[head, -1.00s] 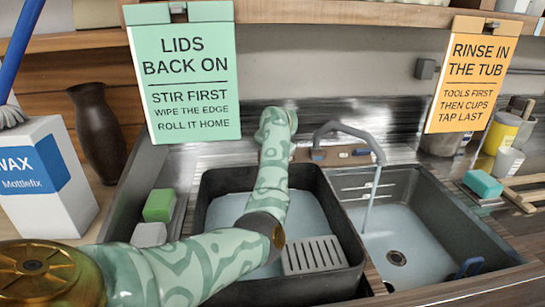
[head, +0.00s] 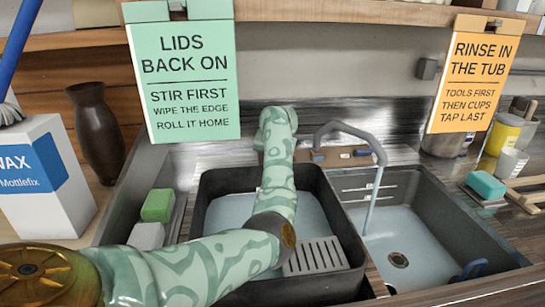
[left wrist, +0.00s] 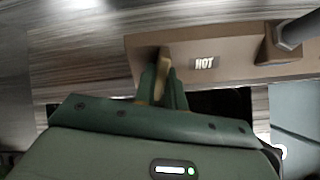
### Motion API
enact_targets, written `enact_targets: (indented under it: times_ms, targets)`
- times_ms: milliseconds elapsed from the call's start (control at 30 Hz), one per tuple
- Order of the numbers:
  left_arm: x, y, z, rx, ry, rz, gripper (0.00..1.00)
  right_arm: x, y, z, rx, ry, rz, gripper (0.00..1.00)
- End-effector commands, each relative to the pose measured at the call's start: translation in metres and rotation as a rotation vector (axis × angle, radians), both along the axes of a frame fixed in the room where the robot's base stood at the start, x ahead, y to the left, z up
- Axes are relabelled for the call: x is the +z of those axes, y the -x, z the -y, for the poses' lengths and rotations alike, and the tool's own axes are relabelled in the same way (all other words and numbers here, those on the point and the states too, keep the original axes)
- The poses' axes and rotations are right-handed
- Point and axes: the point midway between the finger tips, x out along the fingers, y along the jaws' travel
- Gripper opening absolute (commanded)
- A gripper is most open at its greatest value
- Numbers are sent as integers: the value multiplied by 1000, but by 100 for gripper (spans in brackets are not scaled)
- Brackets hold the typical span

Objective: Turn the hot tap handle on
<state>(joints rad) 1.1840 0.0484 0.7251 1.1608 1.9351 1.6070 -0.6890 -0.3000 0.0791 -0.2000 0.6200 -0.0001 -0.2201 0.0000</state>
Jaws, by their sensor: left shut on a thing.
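The tap (head: 345,130) stands behind the sink, with a grey curved spout on a brown base (head: 340,157). A pale stream of water (head: 371,203) falls from the spout into the right basin. The left wrist view shows the brown base (left wrist: 225,70) with a "HOT" label (left wrist: 204,63). The brass-coloured hot tap handle (left wrist: 163,72) stands left of that label. My left gripper (left wrist: 161,86) is shut on this handle; its fingers hide part of it. In the head view my left arm hides the gripper and handle. My right gripper is not in view.
A dark tub (head: 205,183) with pale liquid and a slotted grey plate (head: 316,256) lies under my left arm. The right basin (head: 440,205) holds water. Sponges (head: 158,205), a white box (head: 75,215) and a dark vase (head: 97,130) stand at left. Two signs hang above.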

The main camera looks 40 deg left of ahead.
Motion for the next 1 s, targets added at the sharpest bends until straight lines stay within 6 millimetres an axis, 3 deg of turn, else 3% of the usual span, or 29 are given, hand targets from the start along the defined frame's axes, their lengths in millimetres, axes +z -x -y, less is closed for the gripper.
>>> enact_targets:
  times_ms: [167,200,267,633,767,1000]
  targets:
    - [-2,0,1,-1,3,-2,0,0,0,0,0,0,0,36]
    - [-2,0,1,-3,3,-2,17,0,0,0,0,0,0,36]
    - [-1,0,1,-2,2,-3,34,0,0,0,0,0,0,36]
    - [6,2,3,-2,0,-1,34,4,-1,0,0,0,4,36]
    - [27,10,13,-2,1,5,34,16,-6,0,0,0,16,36]
    - [82,34,44,-3,1,6,34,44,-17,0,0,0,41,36]
